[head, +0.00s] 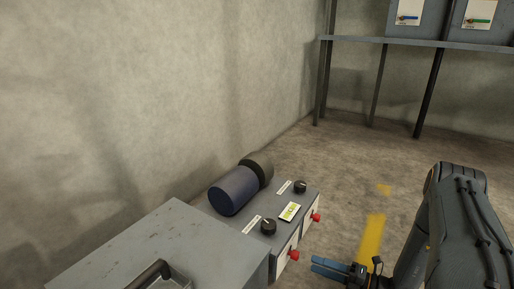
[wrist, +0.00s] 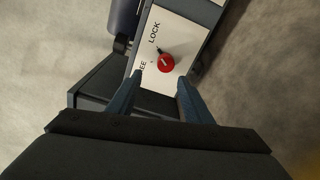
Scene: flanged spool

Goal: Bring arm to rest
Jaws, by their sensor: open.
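My gripper (head: 318,267) is open and empty at the lower right in the head view. In the wrist view its two blue fingers (wrist: 160,84) stand apart, with a red knob (wrist: 166,63) just beyond and between their tips. The knob sits on a white panel lettered "LOCK", with a second word partly hidden by the left finger. In the head view the near red knob (head: 293,254) is just left of the fingertips, with a small gap. My arm reaches in from the right edge.
A dark blue spool (head: 234,190) with a black flange (head: 259,166) lies on the grey unit, beside black dials (head: 268,226) and a green-marked label (head: 289,211). A far red knob (head: 316,217) is on the front. A grey cabinet (head: 150,242) stands left. Open floor lies behind.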

